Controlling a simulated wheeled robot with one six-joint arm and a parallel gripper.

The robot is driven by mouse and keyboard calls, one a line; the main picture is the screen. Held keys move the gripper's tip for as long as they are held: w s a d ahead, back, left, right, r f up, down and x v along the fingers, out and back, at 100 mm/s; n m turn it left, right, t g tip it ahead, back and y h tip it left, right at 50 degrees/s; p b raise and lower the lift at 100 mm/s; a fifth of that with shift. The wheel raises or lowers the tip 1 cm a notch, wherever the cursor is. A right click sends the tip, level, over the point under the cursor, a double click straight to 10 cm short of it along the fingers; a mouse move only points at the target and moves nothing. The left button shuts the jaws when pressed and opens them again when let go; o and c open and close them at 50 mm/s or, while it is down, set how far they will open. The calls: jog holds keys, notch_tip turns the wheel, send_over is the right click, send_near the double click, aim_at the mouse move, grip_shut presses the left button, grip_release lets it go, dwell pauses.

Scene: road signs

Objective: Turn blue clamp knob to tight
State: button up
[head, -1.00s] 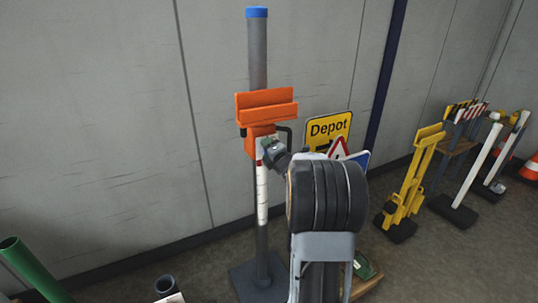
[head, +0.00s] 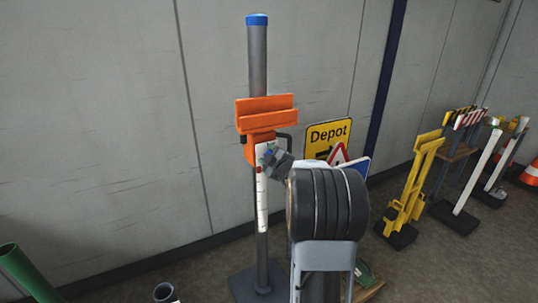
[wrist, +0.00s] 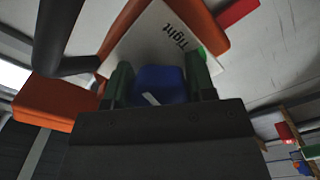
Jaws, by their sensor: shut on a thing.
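The blue clamp knob (wrist: 160,86) sits between the two dark green fingers of my gripper (wrist: 160,78) in the wrist view. The fingers are shut on it from both sides. A short white line shows on the knob, pointing obliquely. Behind it is a white plate (wrist: 150,45) with the word "Tight" and a green mark (wrist: 203,51) near the right finger. In the head view my gripper (head: 267,156) is at the front of the orange clamp (head: 266,120) on the grey post (head: 257,60). There the knob is mostly hidden by the gripper.
A black bent handle (wrist: 70,62) passes close to the left finger in the wrist view. A yellow Depot sign (head: 328,134) and a triangular sign (head: 338,153) stand right of the post. Yellow stands (head: 413,190) are further right. The wall is behind.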

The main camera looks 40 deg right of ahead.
jog(key=shift+m+p, duration=3.5)
jog(key=shift+m, duration=5.3)
jog(key=o, duration=0.9)
jog(key=s, duration=0.4)
jog(key=s+a, duration=0.1)
jog(key=s, duration=0.8)
jog(key=shift+s+a+b, duration=0.35)
jog(key=shift+a, duration=0.05)
